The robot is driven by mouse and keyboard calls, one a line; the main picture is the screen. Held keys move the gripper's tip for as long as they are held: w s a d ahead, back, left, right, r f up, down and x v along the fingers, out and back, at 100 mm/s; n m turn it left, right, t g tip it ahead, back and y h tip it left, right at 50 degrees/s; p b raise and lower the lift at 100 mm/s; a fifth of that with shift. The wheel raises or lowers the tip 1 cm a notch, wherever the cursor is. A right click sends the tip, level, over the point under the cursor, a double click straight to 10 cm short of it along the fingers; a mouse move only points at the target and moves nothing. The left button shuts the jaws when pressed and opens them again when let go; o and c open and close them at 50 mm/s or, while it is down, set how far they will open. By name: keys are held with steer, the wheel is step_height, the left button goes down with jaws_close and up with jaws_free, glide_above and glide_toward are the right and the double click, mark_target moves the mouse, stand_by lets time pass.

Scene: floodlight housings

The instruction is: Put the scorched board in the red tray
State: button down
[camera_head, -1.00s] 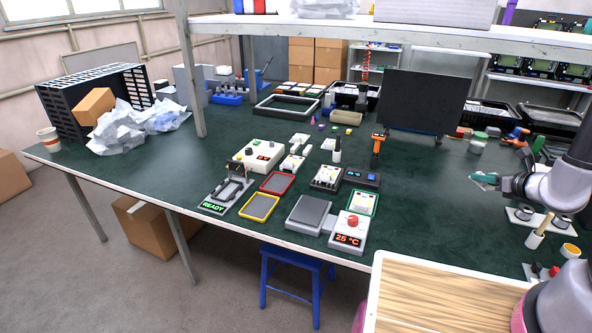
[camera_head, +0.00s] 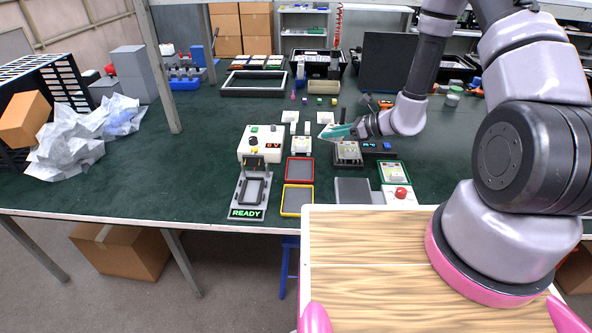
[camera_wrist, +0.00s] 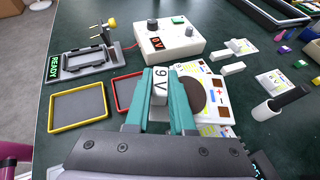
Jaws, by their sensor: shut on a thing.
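The scorched board (camera_wrist: 197,92) is white with a large brown round mark, seen in the wrist view between and behind my fingers. My gripper (camera_wrist: 157,84) is shut on a pale upright block marked 9V, which appears to belong to this board. The fingers hide part of the board, and I cannot tell whether it is clear of the bench. In the head view my gripper (camera_head: 321,136) is behind and right of the red tray. The red tray (camera_head: 299,181) lies flat and looks empty. Its rim also shows left of my fingers in the wrist view (camera_wrist: 115,95).
A yellow tray (camera_head: 297,214) lies in front of the red one. A white power box (camera_head: 260,144) and a READY fixture (camera_head: 249,200) stand to the left. Small white pieces lie behind.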

steer(key=s+a+f+n+g+y, duration=0.15)
steer(key=s+a+n+g, duration=0.35)
steer(key=a, duration=0.5)
steer(key=shift+h, duration=0.25)
step_height(320, 180, down, 6)
steer(key=shift+w+d+r, duration=0.1)
steer(key=shift+f, duration=2.3)
steer(key=shift+f, duration=0.1)
steer(key=c, duration=0.8)
jaws_free()
steer(key=shift+o, duration=0.2)
steer(key=shift+d, duration=0.2)
steer(key=v, duration=1.2)
steer(key=shift+a, duration=0.1)
